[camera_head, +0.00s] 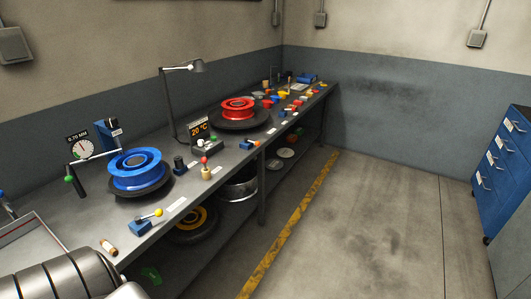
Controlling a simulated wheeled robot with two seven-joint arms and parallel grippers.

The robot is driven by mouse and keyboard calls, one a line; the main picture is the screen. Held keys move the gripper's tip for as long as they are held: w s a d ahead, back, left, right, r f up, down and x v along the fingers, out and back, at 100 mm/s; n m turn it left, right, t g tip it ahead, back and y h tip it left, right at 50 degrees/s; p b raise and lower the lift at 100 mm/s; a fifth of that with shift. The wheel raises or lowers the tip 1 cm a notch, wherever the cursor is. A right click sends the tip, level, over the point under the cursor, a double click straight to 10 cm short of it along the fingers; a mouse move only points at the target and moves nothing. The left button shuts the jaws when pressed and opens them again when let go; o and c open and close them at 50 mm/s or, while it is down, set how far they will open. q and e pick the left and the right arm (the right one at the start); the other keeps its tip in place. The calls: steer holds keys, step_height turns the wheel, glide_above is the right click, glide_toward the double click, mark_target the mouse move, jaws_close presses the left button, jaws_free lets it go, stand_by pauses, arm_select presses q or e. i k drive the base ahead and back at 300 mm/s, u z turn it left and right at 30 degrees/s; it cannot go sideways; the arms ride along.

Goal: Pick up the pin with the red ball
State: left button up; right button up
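A pin with a red ball (204,160) on top stands upright in a small tan base (206,174). It is on the dark workbench (225,165), near the front edge, to the right of the blue wheel rim. Whether the pin is separate from its base is too small to tell. Neither of my grippers shows in the head view.
A blue rim (138,172) and a red rim (238,107) sit on the bench. A blue block with a yellow-ball lever (145,222), a lamp (185,68) and a 20 °C display (199,128) stand around. Blue drawers (500,170) are right. The floor (370,230) is clear.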

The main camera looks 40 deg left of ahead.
mark_target(204, 160)
steer(key=z, duration=0.3)
steer(key=i, duration=1.25)
steer(key=u, duration=0.45)
steer(key=i, duration=0.9)
steer(key=u, duration=1.4)
steer(key=i, duration=0.45)
steer(key=u, duration=0.4)
